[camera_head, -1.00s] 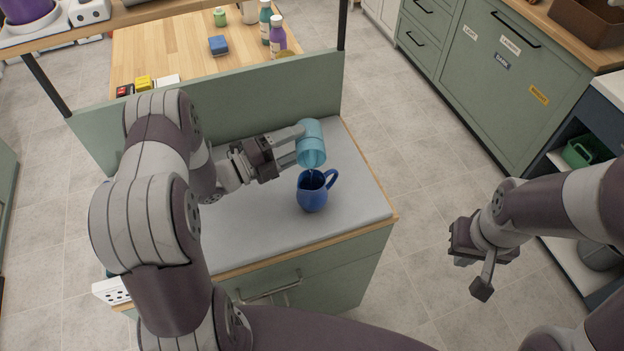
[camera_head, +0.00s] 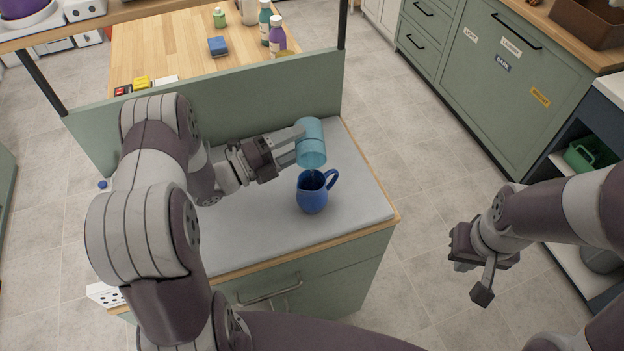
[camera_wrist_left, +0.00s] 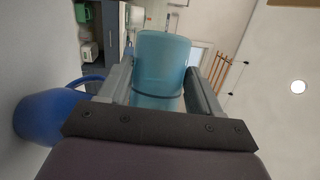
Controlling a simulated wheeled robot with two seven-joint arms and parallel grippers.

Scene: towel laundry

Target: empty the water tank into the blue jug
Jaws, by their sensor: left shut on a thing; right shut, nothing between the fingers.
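The water tank (camera_head: 311,146) is a translucent teal cylinder. My left gripper (camera_head: 298,143) is shut on it and holds it tilted, mouth downward, just above the blue jug. The tank also shows between the fingers in the left wrist view (camera_wrist_left: 162,65). The blue jug (camera_head: 312,196) stands upright on the grey counter top (camera_head: 255,235), its handle to the right and its opening under the tank. It also shows at the left of the left wrist view (camera_wrist_left: 45,118). I cannot tell the water level in either. My right gripper (camera_head: 482,292) is shut and empty, away from the counter over the floor.
A green panel (camera_head: 225,100) stands behind the grey top. Beyond it, a wooden surface (camera_head: 165,45) holds bottles, a blue sponge (camera_head: 218,46) and small boxes. Green cabinets (camera_head: 500,80) stand at the right. The grey top right of the jug is clear.

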